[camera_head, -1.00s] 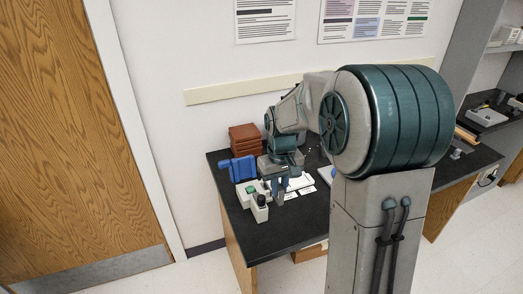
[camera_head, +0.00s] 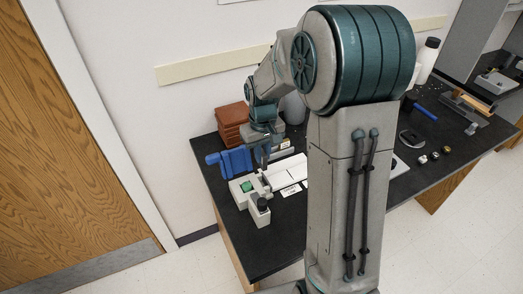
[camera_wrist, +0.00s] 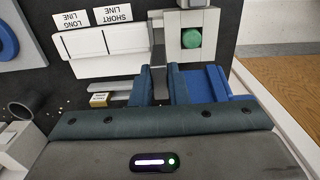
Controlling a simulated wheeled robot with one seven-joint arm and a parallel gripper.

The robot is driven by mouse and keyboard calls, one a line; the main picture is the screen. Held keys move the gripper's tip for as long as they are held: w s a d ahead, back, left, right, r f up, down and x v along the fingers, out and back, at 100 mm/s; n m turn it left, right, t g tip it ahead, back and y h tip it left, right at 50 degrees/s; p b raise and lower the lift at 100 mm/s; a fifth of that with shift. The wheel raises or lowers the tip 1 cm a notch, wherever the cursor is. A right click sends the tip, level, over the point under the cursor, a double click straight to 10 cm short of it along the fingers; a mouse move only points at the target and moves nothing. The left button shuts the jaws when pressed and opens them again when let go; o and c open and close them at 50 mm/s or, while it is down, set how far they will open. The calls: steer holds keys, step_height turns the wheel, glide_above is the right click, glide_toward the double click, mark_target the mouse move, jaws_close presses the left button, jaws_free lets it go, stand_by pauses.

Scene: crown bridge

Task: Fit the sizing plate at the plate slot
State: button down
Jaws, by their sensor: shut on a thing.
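My gripper (camera_head: 262,158) is raised above the back left of the black table, beside the blue fixture (camera_head: 236,160). In the wrist view my gripper (camera_wrist: 160,82) is shut on a thin grey piece, which appears to be the sizing plate. Its grey strip (camera_wrist: 124,87), with a small pale and yellow label, sticks out left of the fingers. It also shows right of the fingers in the head view (camera_head: 283,147). The blue fixture (camera_wrist: 207,84) lies right of the fingers in the wrist view. I cannot make out the plate slot; the gripper body hides the lower area.
A white unit with a green button (camera_head: 248,186) and a dark-capped block (camera_head: 262,210) stand at the front left. A white tray (camera_head: 290,171) lies beside them, near LONG LINE and SHORT LINE cards (camera_wrist: 92,16). Brown boxes (camera_head: 233,120) are stacked behind.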

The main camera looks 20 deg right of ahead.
mark_target(263, 153)
steer(key=shift+s+f+b, duration=0.1)
steer(key=shift+f+b, duration=0.25)
steer(key=shift+f, duration=0.05)
steer(key=shift+f+b, duration=1.9)
steer(key=shift+f, duration=0.65)
steer(key=shift+f+b, duration=1.55)
steer(key=shift+f, duration=0.5)
steer(key=c, duration=1.3)
jaws_free()
steer(key=shift+r, duration=0.15)
step_height(263, 153, up, 14)
steer(key=shift+f+p, duration=0.2)
steer(key=shift+p, duration=0.1)
